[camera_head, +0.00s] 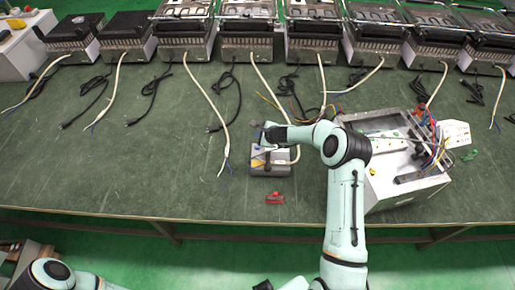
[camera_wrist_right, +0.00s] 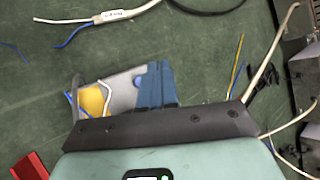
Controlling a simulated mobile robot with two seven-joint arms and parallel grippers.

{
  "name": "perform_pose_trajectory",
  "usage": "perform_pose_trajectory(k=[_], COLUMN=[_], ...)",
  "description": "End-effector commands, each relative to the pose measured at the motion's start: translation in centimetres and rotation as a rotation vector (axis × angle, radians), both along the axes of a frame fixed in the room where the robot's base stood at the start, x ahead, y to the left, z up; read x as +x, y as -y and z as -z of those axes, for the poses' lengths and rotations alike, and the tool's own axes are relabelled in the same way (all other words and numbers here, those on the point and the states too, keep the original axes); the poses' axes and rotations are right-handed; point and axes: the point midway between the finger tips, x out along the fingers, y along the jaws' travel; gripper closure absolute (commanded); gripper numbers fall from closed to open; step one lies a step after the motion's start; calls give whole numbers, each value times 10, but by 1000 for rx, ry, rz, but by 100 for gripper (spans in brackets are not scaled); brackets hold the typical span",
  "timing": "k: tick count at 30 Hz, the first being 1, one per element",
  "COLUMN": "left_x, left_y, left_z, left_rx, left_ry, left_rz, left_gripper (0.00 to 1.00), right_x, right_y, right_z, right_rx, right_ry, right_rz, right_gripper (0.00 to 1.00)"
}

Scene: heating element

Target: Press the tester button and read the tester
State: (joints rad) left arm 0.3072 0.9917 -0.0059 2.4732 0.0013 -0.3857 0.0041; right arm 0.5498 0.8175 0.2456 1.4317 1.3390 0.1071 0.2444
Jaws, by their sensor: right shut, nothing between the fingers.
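The tester (camera_head: 270,168) is a small grey box on the green table, left of the opened metal unit. In the right wrist view, its light face (camera_wrist_right: 118,92) shows a yellow patch (camera_wrist_right: 93,99) and a small round blue spot (camera_wrist_right: 138,80). My right gripper (camera_head: 264,152) is over the tester, shut and empty, hiding part of its top. Its blue fingers (camera_wrist_right: 157,84) are close beside the blue spot in the wrist view; I cannot tell whether they touch it. The tester's readout cannot be made out. My left gripper is out of view.
The opened metal unit (camera_head: 380,190) with loose coloured wires stands right of the tester. The table's left front is clear.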

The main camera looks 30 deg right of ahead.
Motion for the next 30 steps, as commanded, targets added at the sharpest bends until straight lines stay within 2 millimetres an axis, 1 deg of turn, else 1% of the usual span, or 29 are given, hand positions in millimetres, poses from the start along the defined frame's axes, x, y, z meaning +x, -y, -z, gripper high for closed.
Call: perform_pose_trajectory(k=[1, 3, 6, 10, 15, 30], left_x=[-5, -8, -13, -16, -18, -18], left_y=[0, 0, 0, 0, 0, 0], left_z=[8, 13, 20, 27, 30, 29], left_rx=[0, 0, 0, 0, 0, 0], left_ry=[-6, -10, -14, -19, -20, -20], left_rz=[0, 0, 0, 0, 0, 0], left_gripper=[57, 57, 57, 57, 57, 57], right_x=[-2, -2, -2, -1, 0, 0], right_y=[0, 0, 0, 0, 0, 0], right_z=[14, 23, 35, 45, 50, 49], right_rx=[1, 0, -1, -1, -1, -1], right_ry=[-4, -3, -2, -2, 0, 0], right_rz=[0, 1, 1, 1, 0, 0], right_gripper=[100, 100, 100, 100, 100, 100])
